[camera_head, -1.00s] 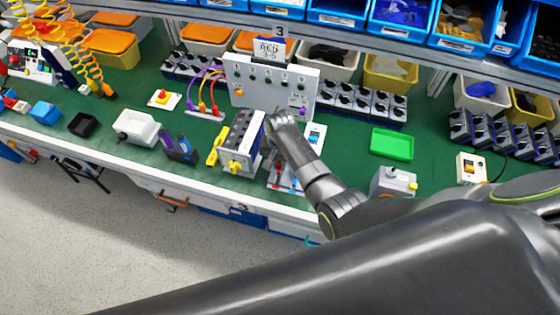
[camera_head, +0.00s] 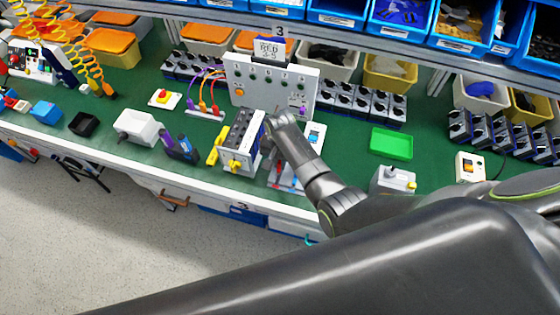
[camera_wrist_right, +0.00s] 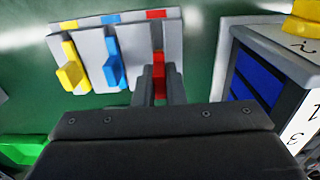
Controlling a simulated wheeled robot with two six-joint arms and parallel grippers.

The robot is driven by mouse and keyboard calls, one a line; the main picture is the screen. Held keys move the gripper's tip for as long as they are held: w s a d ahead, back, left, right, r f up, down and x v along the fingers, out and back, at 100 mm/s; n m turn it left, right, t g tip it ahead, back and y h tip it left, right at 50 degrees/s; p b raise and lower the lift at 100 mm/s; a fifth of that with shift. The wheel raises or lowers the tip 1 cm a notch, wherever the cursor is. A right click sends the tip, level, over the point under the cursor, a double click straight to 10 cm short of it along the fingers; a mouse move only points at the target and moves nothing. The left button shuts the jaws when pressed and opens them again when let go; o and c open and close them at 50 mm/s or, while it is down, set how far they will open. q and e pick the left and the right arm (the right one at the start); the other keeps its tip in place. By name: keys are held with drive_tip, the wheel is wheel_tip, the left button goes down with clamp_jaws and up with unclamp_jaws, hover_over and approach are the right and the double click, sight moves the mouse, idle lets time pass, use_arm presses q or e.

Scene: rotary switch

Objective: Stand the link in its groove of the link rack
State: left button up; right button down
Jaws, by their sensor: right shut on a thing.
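The link rack (camera_wrist_right: 130,45) is a light grey block with yellow, blue and red marks along its edge. A yellow link (camera_wrist_right: 70,72) and a blue link (camera_wrist_right: 114,68) stand in their grooves. My right gripper (camera_wrist_right: 160,90) is shut on a red link (camera_wrist_right: 158,66), lined up with the red-marked groove. The fingers hide its lower part, so I cannot tell whether it is seated. In the head view my right gripper (camera_head: 276,156) is at the rack (camera_head: 287,178), which the arm partly covers. My left gripper is not in view.
The rotary switch unit (camera_head: 240,142) with yellow parts stands close to the left of the gripper in the head view. A grey panel (camera_head: 270,82) with cables stands behind.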

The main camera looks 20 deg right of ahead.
drive_tip(key=shift+f, duration=0.15)
idle(0.5)
drive_tip(key=shift+f+b, duration=0.7)
drive_tip(key=shift+f, duration=0.4)
drive_tip(key=c, duration=1.4)
unclamp_jaws()
drive_tip(key=shift+r, duration=0.1)
drive_tip(key=shift+r, duration=0.6)
wheel_tip(320, 180, up, 16)
